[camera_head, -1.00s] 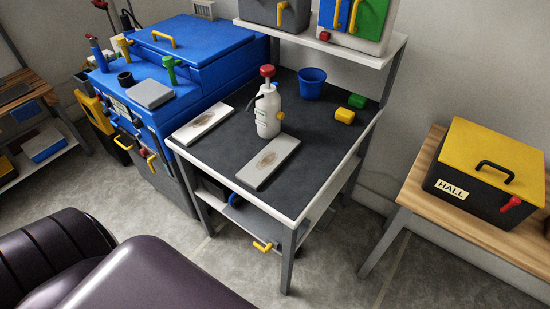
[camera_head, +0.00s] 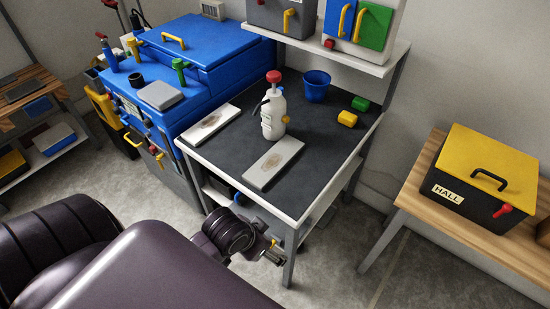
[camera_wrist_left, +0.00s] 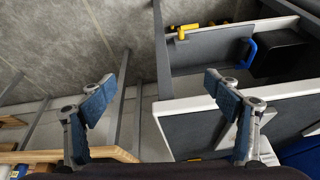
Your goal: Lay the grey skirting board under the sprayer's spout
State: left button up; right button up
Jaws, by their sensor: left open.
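The grey board (camera_head: 272,165) lies flat on the dark tabletop near its front edge, with its surface now looking plain. A paler board (camera_head: 212,123) with a brown patch lies at the left edge. The white sprayer (camera_head: 272,120), with a red top, stands upright just behind the grey board. A dark spout-like part points left from its neck. My left gripper (camera_head: 270,252) is low in front of the table, apart from both boards. In the left wrist view the gripper (camera_wrist_left: 163,95) is open, with nothing between its fingers. My right gripper is not in view.
A blue cup (camera_head: 315,86), a green block (camera_head: 360,103) and a yellow block (camera_head: 347,118) stand at the back right of the table (camera_head: 225,158). A shelf (camera_head: 345,57) overhangs the back. A blue chest (camera_head: 205,60) stands to the left. The tabletop's right front is clear.

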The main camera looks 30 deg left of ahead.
pick_arm(q)
jog(key=w+a+r+t, duration=0.1)
jog(key=w+a, duration=0.1)
jog(key=w, duration=0.2)
jog(key=w+a+r, duration=0.1)
jog(key=w+a, duration=0.2)
jog(key=w, duration=0.1)
jog(key=w+a+r+t, duration=0.1)
jog(key=w+a, duration=0.2)
jog(key=w, duration=0.1)
jog(key=shift+w+t, duration=0.1)
jog(key=shift+t, duration=0.2)
jog(key=n+t, duration=0.1)
jog(key=t, duration=0.1)
send_near(274, 159)
jog(key=shift+s+d+f, duration=0.25)
jog(key=shift+d, duration=0.4)
jog(key=shift+w+a+f+n, duration=0.15)
jog(key=shift+w+a, duration=0.05)
jog(key=shift+w, duration=0.2)
jog(key=shift+w+a+f+n, duration=0.1)
jog(key=shift+w+a+n, duration=0.05)
jog(key=shift+w, duration=0.3)
jog(key=shift+p+x, duration=0.5)
jog(key=shift+x, duration=2.7)
jog(key=shift+s+a+f, duration=0.15)
jog(key=c, duration=1.5)
jog(key=shift+c, duration=0.8)
jog(key=shift+r, duration=0.2)
